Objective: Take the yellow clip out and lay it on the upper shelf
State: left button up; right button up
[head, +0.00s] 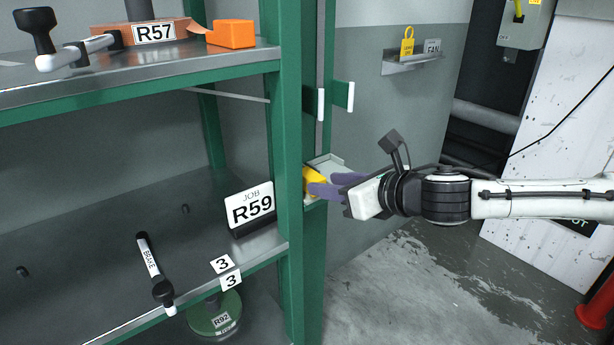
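A yellow clip (313,177) sits in a small light tray (328,162) fixed by the green post, to the right of the shelves. My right gripper (322,187) reaches in from the right with its purple fingers at the clip. One finger overlaps the clip's lower part. I cannot tell whether the fingers are closed on it. The upper shelf (160,70) is at the upper left, grey with a green front edge. My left gripper is not in view.
On the upper shelf are an orange block (231,34), an R57 sign (154,32) and black-and-white levers (75,52). The lower shelf holds an R59 sign (251,207) and a brake lever (150,262). The green post (292,120) stands between the shelves and my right gripper.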

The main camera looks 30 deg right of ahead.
aim_at(316, 178)
jog(key=shift+p+x, duration=0.3)
jog(key=shift+x, duration=0.55)
jog(key=w, duration=0.3)
jog(key=shift+w+a+f+p, duration=0.1)
jog(key=shift+w+f+p, duration=0.1)
jog(key=shift+p, duration=0.2)
jog(key=shift+w+f, duration=0.3)
jog(key=shift+w, duration=0.15)
jog(key=shift+c, duration=0.5)
jog(key=c, duration=0.8)
